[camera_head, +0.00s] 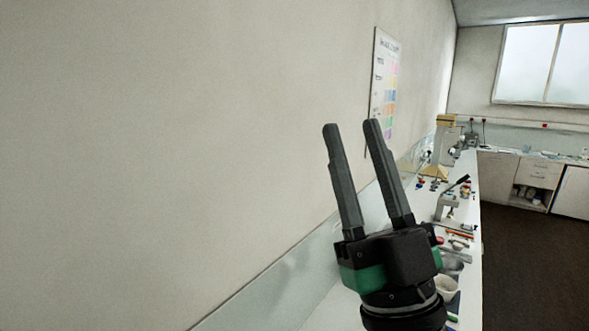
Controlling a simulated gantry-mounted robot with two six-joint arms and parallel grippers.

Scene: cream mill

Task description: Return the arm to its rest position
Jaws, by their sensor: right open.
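My right gripper (352,130) is in the head view, right of the middle, with its two dark fingers pointing up and apart. It is open, with nothing between the fingers. It stands in front of the wall and hides part of the bench behind it. My left gripper is not in view.
A long white bench (468,262) runs along the wall, with a white cup (446,287), a lever press (447,205) and several small coloured items on it. A wall chart (384,85) hangs behind the fingers. Dark floor (530,265) lies clear to the right.

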